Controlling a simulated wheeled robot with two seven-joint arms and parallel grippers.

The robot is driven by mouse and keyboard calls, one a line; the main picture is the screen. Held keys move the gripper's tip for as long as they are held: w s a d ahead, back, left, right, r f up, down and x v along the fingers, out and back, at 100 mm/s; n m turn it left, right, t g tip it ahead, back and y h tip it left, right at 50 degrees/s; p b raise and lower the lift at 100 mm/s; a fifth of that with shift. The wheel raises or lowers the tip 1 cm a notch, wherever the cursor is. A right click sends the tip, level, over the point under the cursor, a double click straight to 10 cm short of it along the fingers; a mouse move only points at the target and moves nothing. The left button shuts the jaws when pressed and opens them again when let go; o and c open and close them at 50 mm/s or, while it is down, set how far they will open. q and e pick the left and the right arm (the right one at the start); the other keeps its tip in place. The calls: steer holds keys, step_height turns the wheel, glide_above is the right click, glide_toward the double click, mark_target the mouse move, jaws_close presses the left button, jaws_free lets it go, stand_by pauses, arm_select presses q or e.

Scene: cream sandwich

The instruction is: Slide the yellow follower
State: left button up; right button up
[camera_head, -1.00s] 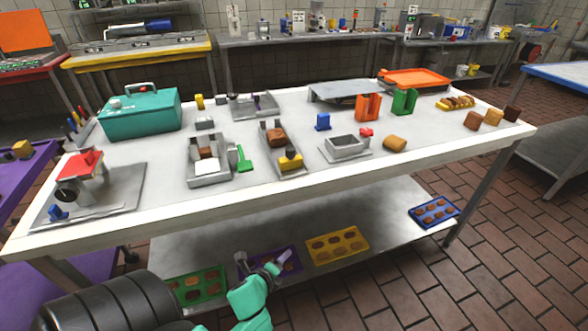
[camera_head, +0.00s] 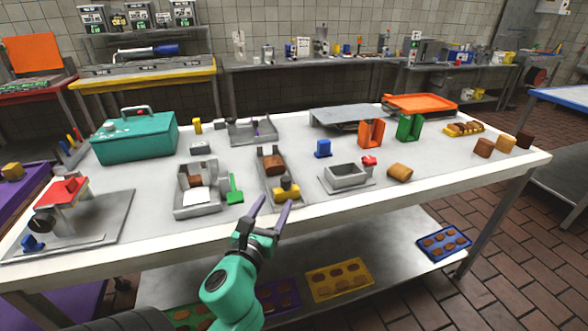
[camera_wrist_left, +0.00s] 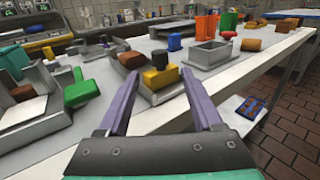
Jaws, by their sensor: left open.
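The yellow follower (camera_head: 286,194) is a small yellow block with a dark knob on top. It sits at the near end of a narrow grey metal channel (camera_head: 263,181) on the table, with a brown bread piece (camera_head: 273,165) farther in. It also shows in the left wrist view (camera_wrist_left: 160,76), between and beyond the fingers. My left gripper (camera_head: 271,207) is open and empty, its two purple fingers pointing at the table's front edge just short of the follower. It does not touch the follower. My right gripper is not in view.
Left of the channel stands a grey tray (camera_head: 197,207) with a green handle (camera_head: 234,190). Right of it is an open grey box (camera_head: 346,176) on a plate. The table's front edge (camera_head: 400,204) is close to my gripper. A lower shelf (camera_head: 400,250) holds trays.

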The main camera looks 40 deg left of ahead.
mark_target(287, 177)
arm_select(q)
steer(key=w, duration=0.1)
steer(key=w+a+r+p, duration=0.1)
steer(key=w, duration=0.2)
steer(key=shift+w+a+r, duration=0.15)
steer(key=shift+a+r, duration=0.05)
steer(key=shift+a, duration=0.15)
steer(key=x, duration=0.5)
steer(key=p+x, duration=0.1)
steer(key=x, duration=0.2)
steer(key=shift+f, duration=0.35)
jaws_close()
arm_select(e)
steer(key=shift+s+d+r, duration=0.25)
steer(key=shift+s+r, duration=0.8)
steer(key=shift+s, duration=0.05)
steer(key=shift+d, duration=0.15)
